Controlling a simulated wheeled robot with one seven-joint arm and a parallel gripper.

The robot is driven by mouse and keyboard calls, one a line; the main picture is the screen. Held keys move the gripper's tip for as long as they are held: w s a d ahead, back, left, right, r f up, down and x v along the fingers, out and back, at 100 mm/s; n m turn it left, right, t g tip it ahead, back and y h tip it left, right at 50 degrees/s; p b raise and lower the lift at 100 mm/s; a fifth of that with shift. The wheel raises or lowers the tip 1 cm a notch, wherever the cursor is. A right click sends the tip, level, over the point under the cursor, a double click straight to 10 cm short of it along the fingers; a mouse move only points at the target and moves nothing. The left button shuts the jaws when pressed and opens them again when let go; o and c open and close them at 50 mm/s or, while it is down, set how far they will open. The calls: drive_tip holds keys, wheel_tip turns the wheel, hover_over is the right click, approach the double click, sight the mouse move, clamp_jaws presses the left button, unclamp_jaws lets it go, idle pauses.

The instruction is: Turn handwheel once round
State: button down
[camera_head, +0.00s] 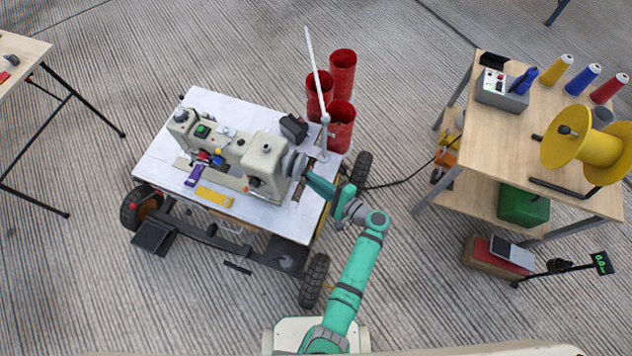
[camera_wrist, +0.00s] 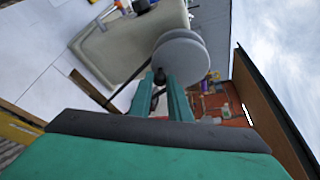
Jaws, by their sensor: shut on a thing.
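A cream sewing machine (camera_head: 228,148) stands on a white-topped wheeled table (camera_head: 163,165). Its round grey handwheel (camera_head: 291,163) is on the machine's right end, and in the wrist view the handwheel (camera_wrist: 182,58) shows as a pale disc just beyond my fingers. My green gripper (camera_head: 306,176) reaches in from the right, at the handwheel's lower side. In the wrist view my gripper (camera_wrist: 160,82) has its fingers closed around a small dark piece at the wheel's edge, seemingly its crank knob. The grip itself is partly hidden by the fingers.
A thin upright stand (camera_head: 324,125) and red cylinders (camera_head: 341,120) are close behind my gripper. A black box (camera_head: 294,128) sits on the table behind the machine. A wooden workbench (camera_head: 535,130) with thread cones and a yellow spool (camera_head: 580,150) is on the right.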

drive_tip(key=shift+d+f+n, duration=0.15)
drive_tip(key=shift+f+n, duration=0.1)
drive_tip(key=shift+n, duration=0.25)
drive_tip(key=shift+w+d, duration=0.2)
drive_tip(key=shift+d, duration=0.05)
idle(0.5)
drive_tip(key=shift+w+t, duration=0.15)
drive_tip(key=shift+t, duration=0.25)
drive_tip(key=n+y, duration=0.1)
drive_tip(key=n, duration=0.2)
drive_tip(key=w+n+t+y, duration=0.1)
drive_tip(key=n, duration=0.2)
drive_tip(key=shift+w+n+t, duration=0.2)
drive_tip(key=shift+n+t, duration=0.1)
drive_tip(key=shift+n, duration=0.1)
drive_tip(key=shift+w+r, duration=0.1)
drive_tip(key=shift+r, duration=0.1)
idle(0.6)
drive_tip(key=c, duration=1.7)
unclamp_jaws()
drive_tip(key=shift+o, duration=0.2)
drive_tip(key=shift+d+f, duration=0.1)
